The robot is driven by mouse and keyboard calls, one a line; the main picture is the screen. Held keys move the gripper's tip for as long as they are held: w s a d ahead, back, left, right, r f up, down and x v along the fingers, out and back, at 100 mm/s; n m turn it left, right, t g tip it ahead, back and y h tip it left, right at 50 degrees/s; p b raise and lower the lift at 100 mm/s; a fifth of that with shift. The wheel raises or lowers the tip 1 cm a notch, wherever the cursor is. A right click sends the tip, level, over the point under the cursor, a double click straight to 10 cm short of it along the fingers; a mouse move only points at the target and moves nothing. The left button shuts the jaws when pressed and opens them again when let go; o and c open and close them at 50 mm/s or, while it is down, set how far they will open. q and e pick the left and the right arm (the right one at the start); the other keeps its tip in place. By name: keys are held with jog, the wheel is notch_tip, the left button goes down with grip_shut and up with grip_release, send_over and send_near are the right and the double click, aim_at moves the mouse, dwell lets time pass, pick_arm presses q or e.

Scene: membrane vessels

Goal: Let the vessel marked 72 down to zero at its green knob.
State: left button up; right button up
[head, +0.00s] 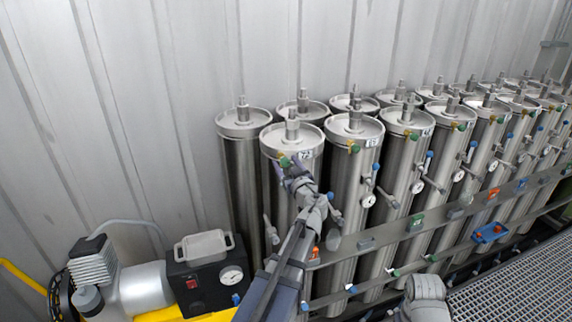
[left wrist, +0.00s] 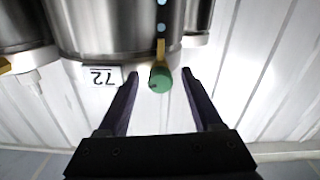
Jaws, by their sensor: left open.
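The vessel marked 72 (head: 275,145) is a tall steel cylinder in the front row, nearest the left end. Its 72 label (left wrist: 101,76) shows upside down in the left wrist view. Its green knob (left wrist: 161,78) sits on a brass fitting near the vessel's top; the knob also shows in the head view (head: 285,162). My left gripper (left wrist: 160,82) is open, with one dark finger on each side of the green knob and gaps between. In the head view my left gripper (head: 293,174) is just below the knob. My right gripper cannot be made out.
Several similar vessels (head: 352,180) stand close on the right, with gauges (head: 368,200) and small valves. A pump (head: 120,275) and black box with a gauge (head: 205,270) stand at left. A metal rail (head: 400,230) crosses the vessels. Grating (head: 515,285) lies at lower right.

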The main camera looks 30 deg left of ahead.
pick_arm(q)
jog(key=shift+w+a, duration=0.15)
jog(key=shift+a, duration=0.05)
grip_shut()
dwell(0.5)
